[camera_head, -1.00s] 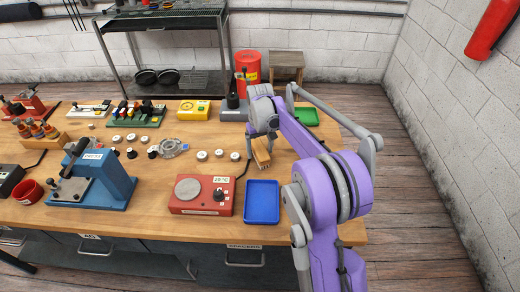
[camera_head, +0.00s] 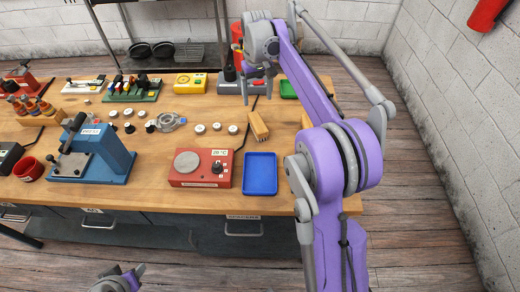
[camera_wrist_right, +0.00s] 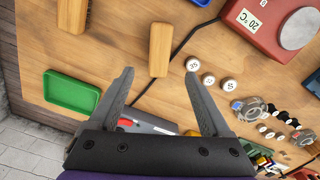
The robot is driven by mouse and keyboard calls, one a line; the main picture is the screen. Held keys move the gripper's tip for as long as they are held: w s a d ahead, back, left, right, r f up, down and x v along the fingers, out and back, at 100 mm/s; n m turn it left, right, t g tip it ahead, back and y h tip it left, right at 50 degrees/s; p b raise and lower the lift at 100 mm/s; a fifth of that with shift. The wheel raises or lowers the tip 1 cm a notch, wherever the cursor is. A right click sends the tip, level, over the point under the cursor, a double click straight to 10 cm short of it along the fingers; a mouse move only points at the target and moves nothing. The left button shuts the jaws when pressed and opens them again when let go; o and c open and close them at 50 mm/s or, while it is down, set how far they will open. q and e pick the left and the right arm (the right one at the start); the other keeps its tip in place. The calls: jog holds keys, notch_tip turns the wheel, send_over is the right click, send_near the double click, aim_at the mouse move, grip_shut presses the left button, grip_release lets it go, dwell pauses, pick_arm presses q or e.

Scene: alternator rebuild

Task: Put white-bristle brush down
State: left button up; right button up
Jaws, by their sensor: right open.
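A wooden-backed brush (camera_head: 258,126) lies on the bench behind the blue tray. It also shows in the right wrist view (camera_wrist_right: 160,48), beyond my fingertips and apart from them; its bristle colour is hard to make out. My right gripper (camera_head: 257,84) is open and empty above the bench, behind the brush. Its two spread fingers show in the right wrist view (camera_wrist_right: 160,72). A second wooden piece (camera_wrist_right: 73,14) lies to the left there; in the head view my right arm partly hides it. My left gripper (camera_head: 128,275) shows at the bottom edge, away from the bench; its jaws are unclear.
The blue tray (camera_head: 260,187) stands empty in front of the brush, beside the red hot plate unit (camera_head: 200,168). A green tray (camera_head: 288,89) is at the back right. Small round parts (camera_head: 216,127) lie to the left. A black cable runs beside the brush.

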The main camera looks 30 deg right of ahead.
jog(key=s+a+n+t, duration=0.1)
jog(key=s+a+t, duration=0.2)
jog(key=s+a, duration=0.9)
jog(key=s+a+f+t, duration=0.1)
jog(key=s+f, duration=0.2)
jog(key=s, duration=0.2)
jog(key=s+a+f, duration=0.1)
jog(key=s+f, duration=0.3)
jog(key=s, duration=0.1)
jog(key=s+a+f+t, duration=0.1)
jog(key=s+f, duration=0.2)
jog(key=s, duration=0.3)
jog(key=shift+f+n+t, duration=0.15)
jog(key=shift+n+t, duration=0.15)
jog(key=shift+n, duration=0.1)
